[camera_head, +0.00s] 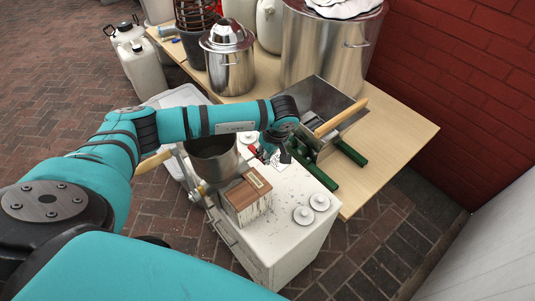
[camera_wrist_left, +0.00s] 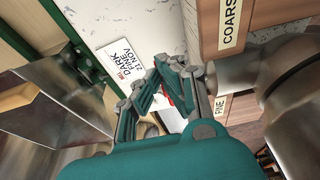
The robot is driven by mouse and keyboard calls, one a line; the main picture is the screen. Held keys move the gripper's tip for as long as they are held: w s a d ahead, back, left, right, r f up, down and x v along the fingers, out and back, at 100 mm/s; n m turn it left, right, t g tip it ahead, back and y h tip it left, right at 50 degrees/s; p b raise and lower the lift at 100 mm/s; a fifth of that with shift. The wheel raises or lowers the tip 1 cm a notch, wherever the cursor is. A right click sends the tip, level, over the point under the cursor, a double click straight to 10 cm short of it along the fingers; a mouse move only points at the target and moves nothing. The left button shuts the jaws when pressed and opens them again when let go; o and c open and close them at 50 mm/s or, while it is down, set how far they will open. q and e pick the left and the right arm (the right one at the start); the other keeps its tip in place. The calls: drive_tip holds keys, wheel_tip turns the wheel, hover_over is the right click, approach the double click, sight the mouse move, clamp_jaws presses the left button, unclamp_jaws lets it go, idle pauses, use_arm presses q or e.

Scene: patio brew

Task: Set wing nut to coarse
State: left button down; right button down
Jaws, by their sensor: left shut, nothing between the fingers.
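In the head view my left gripper (camera_head: 281,155) hangs over the white chest beside the grain mill (camera_head: 318,103). In the left wrist view the gripper (camera_wrist_left: 174,68) is shut and empty, its fingertips together above the white surface. A small red part (camera_wrist_left: 168,99) shows behind the fingers; I cannot tell whether it belongs to the wing nut. A card reading DARK FINE 21 NOV (camera_wrist_left: 120,65) lies left of the fingertips. The wing nut is not clearly visible. My right gripper is out of view.
A wooden box (camera_head: 247,198) and white discs (camera_head: 303,214) stand on the white chest (camera_head: 282,240). A metal pot (camera_head: 212,160) is left of the box. A lidded pot (camera_head: 229,65) and a large steel pot (camera_head: 325,50) stand on the table (camera_head: 405,125), whose right end is clear.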

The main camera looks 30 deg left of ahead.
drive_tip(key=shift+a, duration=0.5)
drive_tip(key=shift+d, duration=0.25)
use_arm(q)
drive_tip(key=shift+a, duration=0.2)
drive_tip(key=shift+w+a+r, duration=0.1)
drive_tip(key=shift+w+a, duration=0.15)
drive_tip(key=shift+a, duration=0.25)
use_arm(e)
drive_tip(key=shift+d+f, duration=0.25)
